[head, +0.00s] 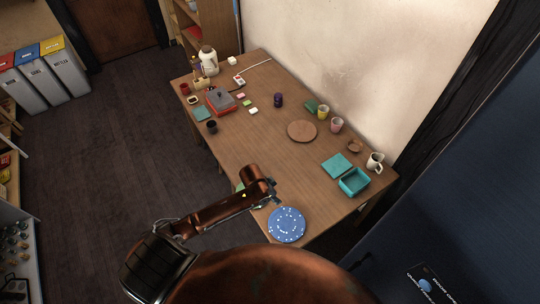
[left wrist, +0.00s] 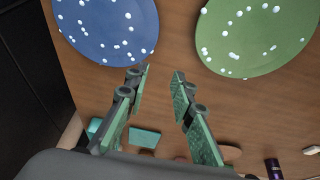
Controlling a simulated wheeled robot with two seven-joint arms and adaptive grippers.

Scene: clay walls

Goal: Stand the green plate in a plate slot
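The green plate (left wrist: 255,35) with white dots lies on the table, at the upper right of the left wrist view. In the head view only a sliver of green (head: 240,188) shows beside my arm. A blue plate (head: 287,224) with white dots lies near the table's front end; it also shows at upper left in the left wrist view (left wrist: 105,30). My left gripper (left wrist: 159,78) is open and empty, with its fingertips near the gap between the two plates. In the head view my left gripper (head: 274,196) is just above the blue plate. I cannot make out a plate slot. My right gripper is not in view.
A teal open box (head: 354,182), a flat teal piece (head: 336,165) and a white mug (head: 375,162) stand at the table's right. A round brown board (head: 302,131) lies mid-table. A red appliance (head: 220,102) and a kettle (head: 208,60) are at the far end.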

